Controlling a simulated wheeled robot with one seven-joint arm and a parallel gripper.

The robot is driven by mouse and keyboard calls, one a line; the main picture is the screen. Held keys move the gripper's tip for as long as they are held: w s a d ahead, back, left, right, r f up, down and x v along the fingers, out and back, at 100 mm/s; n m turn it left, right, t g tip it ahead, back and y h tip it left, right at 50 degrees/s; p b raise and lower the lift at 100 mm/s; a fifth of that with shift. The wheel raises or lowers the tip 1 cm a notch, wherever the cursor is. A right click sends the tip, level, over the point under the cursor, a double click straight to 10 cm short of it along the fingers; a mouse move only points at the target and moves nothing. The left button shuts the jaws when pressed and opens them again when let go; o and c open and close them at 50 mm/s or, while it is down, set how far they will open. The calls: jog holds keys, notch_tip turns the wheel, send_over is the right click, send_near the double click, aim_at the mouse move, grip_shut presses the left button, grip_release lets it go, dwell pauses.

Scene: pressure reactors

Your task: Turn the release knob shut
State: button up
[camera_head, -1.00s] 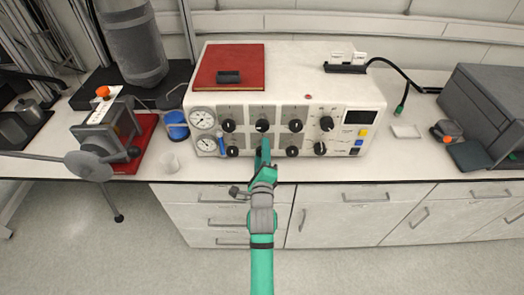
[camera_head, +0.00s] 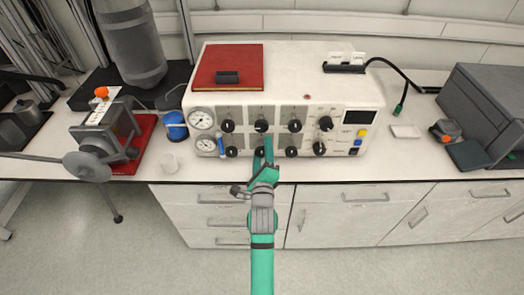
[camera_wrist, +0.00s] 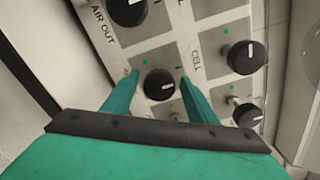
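The white reactor control box (camera_head: 300,84) stands on the bench, with two rows of black knobs on its front. My gripper (camera_head: 266,149) is in front of the lower middle knobs in the head view. In the wrist view my gripper (camera_wrist: 160,79) is open, its two green fingers on either side of a black knob (camera_wrist: 159,85) with a white pointer line. Small gaps show beside this knob; I cannot tell whether the fingers touch it. Its label is hidden or unreadable, so I cannot confirm it is the release knob.
Other knobs are close by, one near "CELL" (camera_wrist: 246,57) and one near "AIR OUT" (camera_wrist: 127,9). Two gauges (camera_head: 202,118) and a blue-handled part (camera_head: 221,145) are on the panel's left. A red book (camera_head: 228,60) lies on top.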

jog(key=shift+s+a, duration=0.15)
jog(key=shift+s, duration=0.25)
jog(key=s, duration=1)
jog(key=shift+d, duration=0.2)
jog(key=shift+d, duration=0.1)
